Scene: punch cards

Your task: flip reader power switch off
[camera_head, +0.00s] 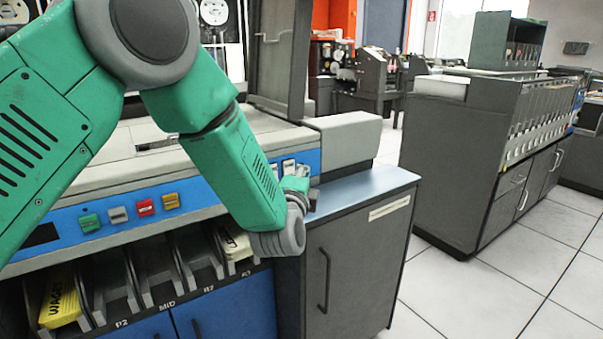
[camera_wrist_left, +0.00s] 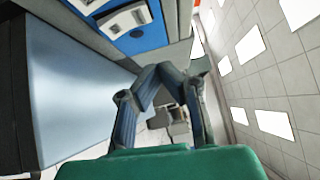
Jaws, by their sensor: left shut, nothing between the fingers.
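The card reader's blue control panel (camera_head: 65,222) runs along the front of the machine. Pale switches (camera_head: 288,166) sit at its right end, partly hidden by my arm. The same switches (camera_wrist_left: 124,20) show at the upper left in the left wrist view, on the blue plate. I cannot tell which one is the power switch or how it is set. My left gripper (camera_head: 306,184) is just beside and below this end of the panel, above the side cabinet. In the left wrist view my left gripper (camera_wrist_left: 165,72) is shut and empty. My right gripper is out of view.
Green (camera_head: 90,222), red (camera_head: 145,207) and yellow (camera_head: 171,201) buttons lie further left on the panel. Card pockets (camera_head: 150,270) open below, one with a yellow deck (camera_head: 60,300). The cabinet's bare top (camera_head: 375,185) lies to the right, with open floor (camera_head: 450,295) beyond.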

